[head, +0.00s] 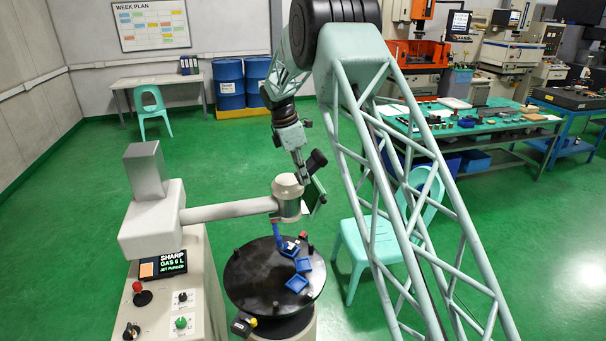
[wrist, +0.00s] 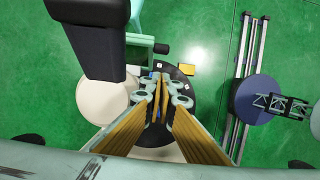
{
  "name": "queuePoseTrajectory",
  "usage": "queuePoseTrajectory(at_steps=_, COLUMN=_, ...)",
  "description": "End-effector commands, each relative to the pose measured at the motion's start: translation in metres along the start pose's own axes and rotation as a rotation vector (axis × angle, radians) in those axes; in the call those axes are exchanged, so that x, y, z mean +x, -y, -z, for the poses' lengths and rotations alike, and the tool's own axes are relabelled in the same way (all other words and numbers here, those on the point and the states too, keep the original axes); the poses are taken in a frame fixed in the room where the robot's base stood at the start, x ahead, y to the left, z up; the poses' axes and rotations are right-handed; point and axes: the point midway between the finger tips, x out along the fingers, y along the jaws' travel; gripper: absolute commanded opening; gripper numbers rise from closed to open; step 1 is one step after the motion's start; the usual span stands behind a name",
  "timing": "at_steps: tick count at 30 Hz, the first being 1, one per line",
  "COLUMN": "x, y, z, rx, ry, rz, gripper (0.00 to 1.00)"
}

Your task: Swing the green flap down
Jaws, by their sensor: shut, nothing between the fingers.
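The green flap (head: 315,195) is a small dark green panel in the head view. It stands steeply tilted at the right side of the machine's cream round head (head: 287,197). My gripper (head: 304,180) is at the flap's upper left edge, just above the cream head. Whether it touches the flap cannot be told. In the wrist view my gripper (wrist: 159,97) points down with its gold-padded fingers together and nothing held.
The black round table (head: 262,293) below holds blue trays (head: 297,283) and small parts. The machine's cream arm (head: 228,210) reaches in from the left cabinet (head: 175,295). A teal chair (head: 385,240) stands close on the right. Green floor is open behind.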

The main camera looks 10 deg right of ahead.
Motion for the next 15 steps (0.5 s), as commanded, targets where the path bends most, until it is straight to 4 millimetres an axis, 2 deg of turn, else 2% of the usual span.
queuePoseTrajectory(at_steps=14, x=0.064, y=0.001, z=-0.001, rx=0.0, ry=-0.001, rz=0.002, gripper=0.0)
queuePoseTrajectory(at_steps=15, x=0.066, y=0.0, z=-0.006, rx=0.002, ry=0.0, rz=0.001, gripper=0.0)
